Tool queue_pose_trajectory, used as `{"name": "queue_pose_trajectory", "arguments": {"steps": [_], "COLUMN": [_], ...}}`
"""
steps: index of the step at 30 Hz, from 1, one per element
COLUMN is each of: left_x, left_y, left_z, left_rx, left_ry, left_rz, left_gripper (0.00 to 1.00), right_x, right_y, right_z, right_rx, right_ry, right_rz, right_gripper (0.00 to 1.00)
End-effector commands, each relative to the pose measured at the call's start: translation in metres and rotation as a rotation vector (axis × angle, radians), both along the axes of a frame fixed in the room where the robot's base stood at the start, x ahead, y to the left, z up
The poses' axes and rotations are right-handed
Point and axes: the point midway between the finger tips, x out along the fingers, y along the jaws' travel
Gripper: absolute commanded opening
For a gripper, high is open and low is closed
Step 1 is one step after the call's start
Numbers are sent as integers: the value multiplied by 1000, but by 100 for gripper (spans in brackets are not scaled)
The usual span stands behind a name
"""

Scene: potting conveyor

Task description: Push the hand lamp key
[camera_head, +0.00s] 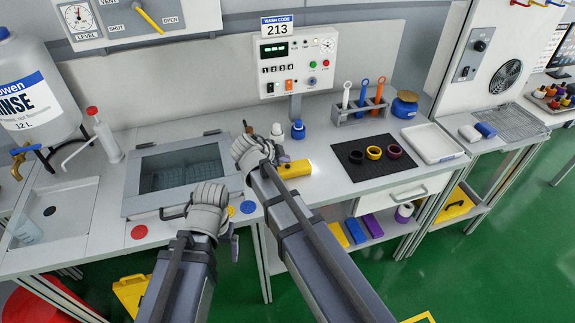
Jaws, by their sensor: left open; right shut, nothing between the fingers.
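The yellow hand lamp (296,169) lies on the bench, to the right of my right gripper. Its right end looks bright, with a pale glow on the bench beside it. Its key cannot be made out; the lamp's left end is partly hidden by my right gripper. My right gripper (275,154) is shut and empty, close to the lamp's left end; whether it touches the lamp cannot be told. My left gripper (234,244) is open and empty, low in front of the bench edge, away from the lamp.
A lidded basin (180,168) is to the left. A black mat (360,179) with several rings lies right of the lamp. A control panel (294,62), bottles with blue (298,130) and white tops, and a rack (360,108) stand behind. Coloured discs (248,207) mark the front edge.

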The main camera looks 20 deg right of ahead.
Motion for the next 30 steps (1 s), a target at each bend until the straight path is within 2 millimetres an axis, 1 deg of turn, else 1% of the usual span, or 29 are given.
{"name": "queue_pose_trajectory", "arguments": {"steps": [5,19,22,30], "left_x": [0,0,0,0], "left_y": [0,0,0,0], "left_z": [12,58,61,60], "left_rx": [0,0,0,0], "left_ry": [0,0,0,0], "left_rz": [0,0,0,0], "left_gripper": [92,92,92,92], "right_x": [0,0,0,0], "right_y": [0,0,0,0], "right_z": [12,58,62,60], "right_rx": [0,0,0,0], "right_ry": [0,0,0,0], "right_rz": [0,0,0,0], "right_gripper": [0,0,0,0]}}
